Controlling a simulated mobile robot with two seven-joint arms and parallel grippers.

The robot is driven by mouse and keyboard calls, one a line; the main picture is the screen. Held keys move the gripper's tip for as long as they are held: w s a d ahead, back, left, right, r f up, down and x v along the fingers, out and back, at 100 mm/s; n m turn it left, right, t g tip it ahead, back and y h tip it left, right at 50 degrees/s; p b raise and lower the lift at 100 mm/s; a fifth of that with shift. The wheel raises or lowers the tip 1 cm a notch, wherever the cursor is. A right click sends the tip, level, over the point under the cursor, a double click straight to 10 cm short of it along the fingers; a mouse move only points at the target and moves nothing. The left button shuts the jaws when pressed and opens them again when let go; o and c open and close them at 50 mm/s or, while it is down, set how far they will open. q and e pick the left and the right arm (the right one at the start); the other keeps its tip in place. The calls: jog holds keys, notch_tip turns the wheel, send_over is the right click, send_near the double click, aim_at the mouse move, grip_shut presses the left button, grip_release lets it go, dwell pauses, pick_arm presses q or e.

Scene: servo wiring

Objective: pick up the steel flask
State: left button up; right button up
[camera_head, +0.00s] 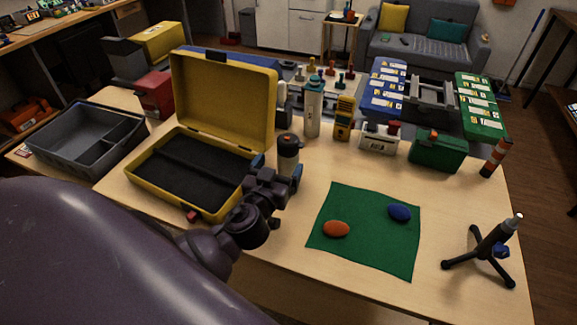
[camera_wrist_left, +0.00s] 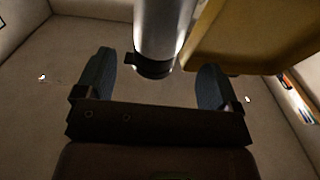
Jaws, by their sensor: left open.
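The steel flask (camera_head: 288,148) is a silver cylinder with a dark cap, standing upright on the table just right of the yellow case. My left gripper (camera_head: 280,180) is in front of it and hides its lower part. In the left wrist view the flask (camera_wrist_left: 160,28) shows as a shiny cylinder with a dark end, lined up between the two fingertips of the open gripper (camera_wrist_left: 155,80). The fingers appear apart from it, with a gap on each side. My right gripper is not in view.
The open yellow case (camera_head: 222,100) stands close on the left of the flask. A white bottle (camera_head: 313,108) and a yellow device (camera_head: 344,118) stand behind it. A green cloth (camera_head: 365,240) with two oval objects lies to the right. A small black tripod (camera_head: 482,258) stands at far right.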

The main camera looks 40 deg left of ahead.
aim_at(284, 159)
pick_arm(q)
jog(key=shift+x, duration=0.75)
jog(key=p+x, duration=0.1)
jog(key=x, duration=0.2)
jog(key=shift+w+d, duration=0.15)
jog(key=shift+w+a, duration=0.2)
jog(key=shift+w, duration=0.3)
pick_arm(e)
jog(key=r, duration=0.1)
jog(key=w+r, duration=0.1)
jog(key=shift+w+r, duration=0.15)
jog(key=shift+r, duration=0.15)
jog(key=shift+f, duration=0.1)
